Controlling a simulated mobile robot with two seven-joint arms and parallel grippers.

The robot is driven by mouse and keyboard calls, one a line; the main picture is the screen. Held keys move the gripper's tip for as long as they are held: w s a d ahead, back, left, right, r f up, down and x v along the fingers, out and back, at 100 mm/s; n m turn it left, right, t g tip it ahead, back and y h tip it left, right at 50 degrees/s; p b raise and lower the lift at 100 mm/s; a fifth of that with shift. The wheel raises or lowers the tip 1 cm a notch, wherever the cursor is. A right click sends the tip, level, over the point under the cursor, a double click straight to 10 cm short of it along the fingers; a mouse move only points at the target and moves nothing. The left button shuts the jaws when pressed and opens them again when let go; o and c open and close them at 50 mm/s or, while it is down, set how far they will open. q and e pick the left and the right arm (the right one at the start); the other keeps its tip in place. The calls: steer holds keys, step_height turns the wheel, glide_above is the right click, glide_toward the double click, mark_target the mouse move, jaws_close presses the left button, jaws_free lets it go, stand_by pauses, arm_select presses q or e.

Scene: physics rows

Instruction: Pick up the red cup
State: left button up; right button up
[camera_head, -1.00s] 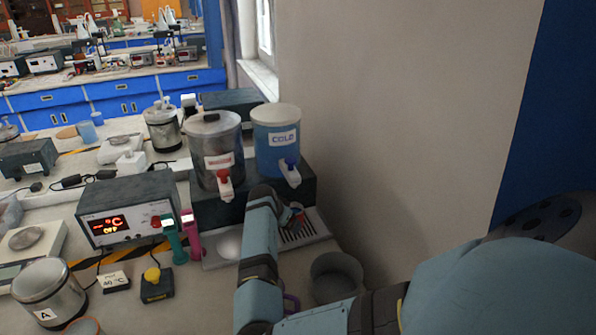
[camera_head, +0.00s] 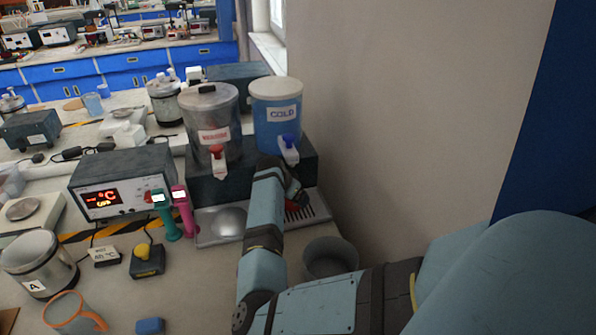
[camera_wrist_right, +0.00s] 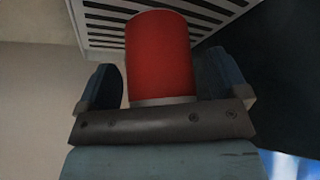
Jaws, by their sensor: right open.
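The red cup (camera_wrist_right: 160,55) fills the middle of the right wrist view, between the two dark fingers of my right gripper (camera_wrist_right: 160,78). The fingers are open, with a visible gap on each side of the cup. In the head view only a small red part of the cup (camera_head: 292,207) shows. It is on the slotted drip tray (camera_head: 318,208), below the dispensers, and my right arm and gripper (camera_head: 296,192) hide most of it. My left gripper is not in view.
A steel dispenser (camera_head: 210,112) with a red tap and a blue COLD dispenser (camera_head: 276,118) stand behind the tray. The wall (camera_head: 400,110) is close on the right. A grey container (camera_head: 331,259) stands in front. Teal and pink handles (camera_head: 184,212) stand left.

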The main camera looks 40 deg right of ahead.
steer(key=shift+d, duration=0.1)
steer(key=c, duration=1.1)
steer(key=shift+o, duration=0.2)
